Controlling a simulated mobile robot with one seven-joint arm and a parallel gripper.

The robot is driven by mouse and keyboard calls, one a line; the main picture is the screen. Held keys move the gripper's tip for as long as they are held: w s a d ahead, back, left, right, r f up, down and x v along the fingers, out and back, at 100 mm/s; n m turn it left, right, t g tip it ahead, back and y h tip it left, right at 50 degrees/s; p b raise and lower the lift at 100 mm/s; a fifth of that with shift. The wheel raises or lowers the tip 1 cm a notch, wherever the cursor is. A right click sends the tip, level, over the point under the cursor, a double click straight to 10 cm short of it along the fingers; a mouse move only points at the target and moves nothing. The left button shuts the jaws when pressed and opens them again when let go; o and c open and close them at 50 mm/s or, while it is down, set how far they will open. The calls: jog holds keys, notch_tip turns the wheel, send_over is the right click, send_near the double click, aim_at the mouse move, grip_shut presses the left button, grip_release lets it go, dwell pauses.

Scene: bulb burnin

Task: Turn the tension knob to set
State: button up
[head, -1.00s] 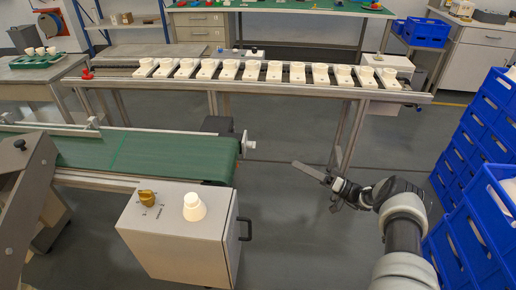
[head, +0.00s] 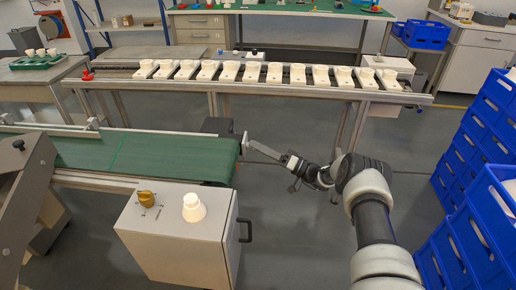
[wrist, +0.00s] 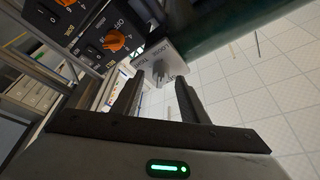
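The tension knob (wrist: 158,68) is a small grey knob on a white plate (wrist: 148,55) with lettering that seems to include "LOOSE" and "TIGHT". In the head view the white plate (head: 245,141) stands at the right end of the green conveyor, and the knob itself is hard to make out. My gripper (head: 258,148) reaches to the plate from the right. In the wrist view my gripper (wrist: 158,78) is open, with the knob between and just beyond its fingertips. I cannot tell whether either finger touches it. The knob's exact setting is too small to read.
The green conveyor (head: 150,153) lies left of my gripper. A rack of white holders (head: 250,73) runs behind. Blue crates (head: 480,235) stand right. Black panels with orange knobs (wrist: 115,40) show upper left in the wrist view.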

jog(key=shift+a, duration=0.1)
grip_shut()
jog(key=shift+r+m, duration=0.1)
jog(key=shift+m, duration=0.4)
jog(key=shift+a+r+m+g+h, duration=0.1)
jog(key=shift+m+g+h, duration=1)
jog(key=shift+m, duration=2.55)
jog(key=shift+d+f+m+g+h, duration=0.1)
jog(key=shift+m+g+h, duration=0.95)
jog(key=shift+m, duration=2.65)
jog(key=shift+a+r+m+g+h, duration=0.1)
jog(key=shift+m+g+h, duration=0.95)
jog(key=shift+m, duration=2.6)
